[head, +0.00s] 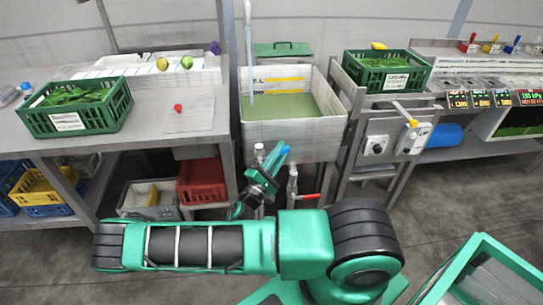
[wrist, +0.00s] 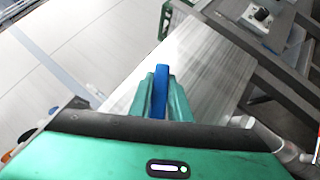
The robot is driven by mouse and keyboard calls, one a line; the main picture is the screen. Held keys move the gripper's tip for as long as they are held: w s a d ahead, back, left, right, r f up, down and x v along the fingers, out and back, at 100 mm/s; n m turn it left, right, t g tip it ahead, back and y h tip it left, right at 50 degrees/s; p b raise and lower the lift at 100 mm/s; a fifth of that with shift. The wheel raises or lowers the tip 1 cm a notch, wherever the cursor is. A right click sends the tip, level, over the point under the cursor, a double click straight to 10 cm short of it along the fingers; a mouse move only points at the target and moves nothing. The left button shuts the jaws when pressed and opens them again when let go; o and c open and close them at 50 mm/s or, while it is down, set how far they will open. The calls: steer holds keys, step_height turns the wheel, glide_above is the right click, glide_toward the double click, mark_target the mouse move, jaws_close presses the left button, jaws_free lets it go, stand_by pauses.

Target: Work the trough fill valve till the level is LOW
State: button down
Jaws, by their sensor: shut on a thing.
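The wash trough (head: 322,138) is a pale metal tank at the middle of the head view. Green liquid (head: 292,106) lies in it, and yellow level bands (head: 285,80) with small, hardly readable lettering mark its back wall. The fill valve's blue handle (head: 284,153) sticks up in front of the trough's front wall; it also shows in the wrist view (wrist: 160,88). My gripper (head: 272,165) is shut on this blue handle, with one green finger on each side in the wrist view (wrist: 161,98). The valve body is mostly hidden behind my gripper.
A red-handled valve (head: 305,196) sits on a pipe below the trough. Green crates of greens stand on the left bench (head: 75,106) and to the right (head: 388,72). A grey box (head: 398,138) with a yellow-tipped lever hangs right of the trough. An empty-looking green crate (head: 488,270) is at lower right.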

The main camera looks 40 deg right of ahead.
steer(key=shift+a+f, duration=0.1)
steer(key=shift+f, duration=0.05)
steer(key=c, duration=1.8)
jaws_free()
steer(key=shift+o, duration=0.8)
steer(key=v, duration=1)
steer(key=shift+s+a, duration=0.15)
steer(key=shift+a, duration=0.2)
steer(key=shift+f, duration=0.1)
